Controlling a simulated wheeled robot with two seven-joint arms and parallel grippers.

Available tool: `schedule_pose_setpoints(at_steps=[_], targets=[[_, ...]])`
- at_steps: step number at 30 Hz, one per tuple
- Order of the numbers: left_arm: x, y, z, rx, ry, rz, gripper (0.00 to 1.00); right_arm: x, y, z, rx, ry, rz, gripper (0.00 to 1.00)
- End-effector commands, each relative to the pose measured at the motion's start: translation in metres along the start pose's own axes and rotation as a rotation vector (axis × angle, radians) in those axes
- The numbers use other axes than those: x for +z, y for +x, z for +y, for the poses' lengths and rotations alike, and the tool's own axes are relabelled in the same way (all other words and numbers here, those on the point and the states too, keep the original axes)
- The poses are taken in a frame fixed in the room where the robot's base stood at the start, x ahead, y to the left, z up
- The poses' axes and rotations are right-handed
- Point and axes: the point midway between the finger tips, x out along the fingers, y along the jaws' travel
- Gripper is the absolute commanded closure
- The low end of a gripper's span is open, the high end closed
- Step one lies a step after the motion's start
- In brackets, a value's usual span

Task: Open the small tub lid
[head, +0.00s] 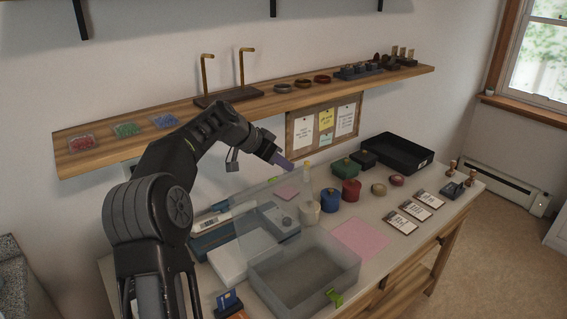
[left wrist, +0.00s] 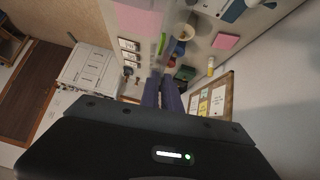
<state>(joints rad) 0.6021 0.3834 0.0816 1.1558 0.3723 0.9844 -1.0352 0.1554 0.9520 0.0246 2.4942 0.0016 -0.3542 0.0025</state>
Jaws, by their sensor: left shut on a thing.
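A translucent grey tub (head: 300,278) stands at the front of the bench with a green latch (head: 335,297) on its front wall. Its clear lid (head: 258,212) stands steeply raised along the tub's back rim, with a green tab near its top edge. The tub's inside is open to view and looks empty. My left gripper (head: 283,163) is at the lid's top edge, shut on it. In the left wrist view, the purple-grey fingers (left wrist: 163,90) are close together at the translucent edge. The exact contact is small and hard to see. My right gripper is not in view.
Behind the lid lie a blue box (head: 210,240) and a white jar (head: 309,212). Blue, red and green pots stand right of it. A pink mat (head: 359,238), label cards (head: 407,220) and a black tray (head: 397,153) lie further right. A wooden shelf (head: 190,122) runs above.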

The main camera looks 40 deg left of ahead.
Motion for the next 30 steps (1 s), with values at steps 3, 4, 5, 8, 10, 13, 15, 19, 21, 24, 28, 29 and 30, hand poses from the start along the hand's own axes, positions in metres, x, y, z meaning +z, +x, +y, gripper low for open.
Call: schedule_pose_setpoints(at_steps=[3, 4, 5, 8, 10, 13, 15, 19, 21, 24, 28, 29, 30], targets=[[0.001, 0.000, -0.001, -0.002, 0.001, -0.002, 1.00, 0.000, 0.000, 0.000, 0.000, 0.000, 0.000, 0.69], [0.001, 0.000, -0.001, -0.002, 0.001, -0.002, 1.00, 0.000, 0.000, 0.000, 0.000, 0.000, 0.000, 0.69], [0.001, 0.000, -0.001, -0.002, 0.001, -0.002, 1.00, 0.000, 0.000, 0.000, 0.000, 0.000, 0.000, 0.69], [0.001, 0.000, -0.001, -0.002, 0.001, -0.002, 0.90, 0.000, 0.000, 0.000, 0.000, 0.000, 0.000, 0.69], [0.001, 0.000, -0.001, -0.002, 0.001, -0.002, 0.84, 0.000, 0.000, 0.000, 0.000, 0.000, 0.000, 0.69], [0.001, 0.000, -0.001, -0.002, 0.001, -0.001, 0.76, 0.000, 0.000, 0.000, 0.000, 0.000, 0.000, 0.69], [0.000, 0.000, 0.000, -0.001, 0.001, -0.001, 0.72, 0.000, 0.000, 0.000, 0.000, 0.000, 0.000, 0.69], [0.000, 0.000, 0.000, -0.001, 0.001, 0.000, 0.72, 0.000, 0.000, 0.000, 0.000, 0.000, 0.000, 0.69], [0.000, 0.000, 0.000, -0.001, 0.001, 0.000, 0.72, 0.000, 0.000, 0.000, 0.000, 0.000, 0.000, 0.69], [0.000, -0.003, -0.001, -0.002, 0.001, 0.000, 0.72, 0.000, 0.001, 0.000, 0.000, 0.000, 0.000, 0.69], [0.000, -0.015, -0.001, -0.005, 0.001, 0.002, 0.72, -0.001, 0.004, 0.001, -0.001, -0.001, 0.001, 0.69], [0.001, -0.019, -0.001, -0.004, 0.001, 0.001, 0.72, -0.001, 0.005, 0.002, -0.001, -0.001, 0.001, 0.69], [0.001, -0.025, -0.001, -0.005, 0.001, 0.002, 0.72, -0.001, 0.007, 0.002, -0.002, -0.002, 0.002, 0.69]])
